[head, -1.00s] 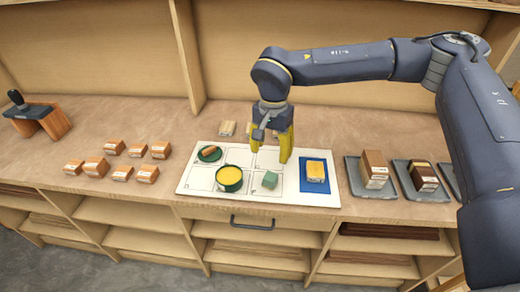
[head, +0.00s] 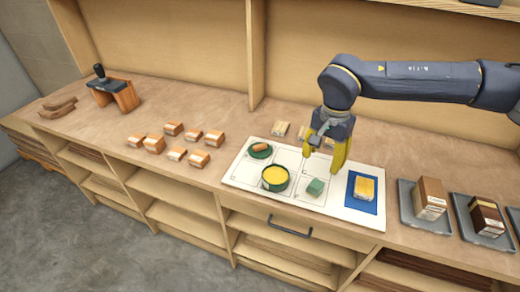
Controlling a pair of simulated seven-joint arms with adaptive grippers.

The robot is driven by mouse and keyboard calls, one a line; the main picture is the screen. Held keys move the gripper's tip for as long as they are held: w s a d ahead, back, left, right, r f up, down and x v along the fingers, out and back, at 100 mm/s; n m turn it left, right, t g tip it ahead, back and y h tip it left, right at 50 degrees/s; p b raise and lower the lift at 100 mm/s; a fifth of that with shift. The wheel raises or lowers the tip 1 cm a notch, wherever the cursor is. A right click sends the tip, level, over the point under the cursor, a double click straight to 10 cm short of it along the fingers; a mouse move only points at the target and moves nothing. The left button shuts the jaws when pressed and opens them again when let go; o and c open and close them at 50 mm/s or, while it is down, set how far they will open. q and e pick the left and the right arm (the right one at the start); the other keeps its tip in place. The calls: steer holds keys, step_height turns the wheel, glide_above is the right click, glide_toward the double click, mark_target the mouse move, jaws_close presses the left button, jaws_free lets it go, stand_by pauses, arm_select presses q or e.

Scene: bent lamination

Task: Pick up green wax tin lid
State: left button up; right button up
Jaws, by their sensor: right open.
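The green wax tin lid appears to be the flat round green piece (head: 260,151) at the upper left of the white board (head: 237,178). A small brown piece (head: 261,146) lies on it. The open green tin (head: 275,178) with yellow wax stands on the board just below and right of it. My right gripper (head: 324,154) is open and empty, pointing down at the back of the board, right of the lid and apart from it. My left gripper is not in view.
Grey trays (head: 424,215) with wood blocks stand at right. Several small wood blocks (head: 173,128) lie left. Pale blocks (head: 280,129) sit behind the board.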

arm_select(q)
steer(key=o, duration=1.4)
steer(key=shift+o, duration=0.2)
